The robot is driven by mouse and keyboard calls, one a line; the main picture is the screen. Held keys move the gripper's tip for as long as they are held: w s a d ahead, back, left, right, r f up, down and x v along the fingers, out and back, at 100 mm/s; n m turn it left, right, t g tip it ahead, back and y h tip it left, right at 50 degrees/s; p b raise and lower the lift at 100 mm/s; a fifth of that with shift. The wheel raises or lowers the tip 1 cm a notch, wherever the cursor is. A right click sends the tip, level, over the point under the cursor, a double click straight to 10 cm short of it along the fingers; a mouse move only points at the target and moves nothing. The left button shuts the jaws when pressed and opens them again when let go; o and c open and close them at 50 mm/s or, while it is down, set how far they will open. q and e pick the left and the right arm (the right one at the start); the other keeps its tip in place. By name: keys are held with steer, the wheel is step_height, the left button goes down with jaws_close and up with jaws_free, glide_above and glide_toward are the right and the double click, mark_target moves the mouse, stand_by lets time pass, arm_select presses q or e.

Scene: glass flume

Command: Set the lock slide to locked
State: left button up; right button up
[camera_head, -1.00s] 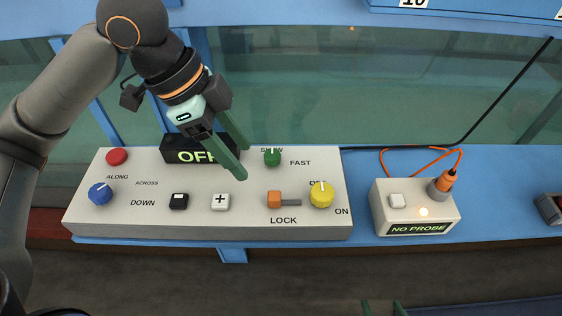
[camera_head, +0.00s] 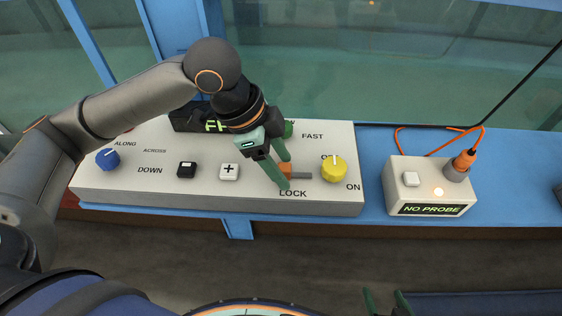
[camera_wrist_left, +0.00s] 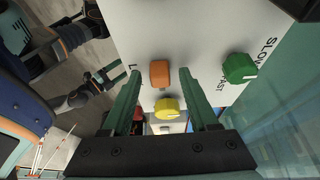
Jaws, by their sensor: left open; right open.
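The lock slide is an orange block (camera_head: 286,170) at the left end of its short grey slot (camera_head: 303,176), above the LOCK label (camera_head: 293,194) on the white control panel (camera_head: 130,190). My left gripper (camera_head: 284,173) is open at the slide, one finger on its far side and one on its near side. In the left wrist view the orange slide (camera_wrist_left: 160,73) stands between the open fingers, with a gap on both sides. My right gripper (camera_head: 385,299) is open and empty at the bottom edge, away from the panel.
A yellow ON/OFF knob (camera_head: 334,169) stands just right of the slot. A green SLOW/FAST knob (camera_head: 288,129) is behind my left gripper. A plus button (camera_head: 229,172), black button (camera_head: 187,170) and blue knob (camera_head: 107,158) lie left. The probe box (camera_head: 425,180) stands right.

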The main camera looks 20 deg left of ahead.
arm_select(q)
steer(key=shift+c, duration=0.2)
jaws_close()
stand_by(0.3)
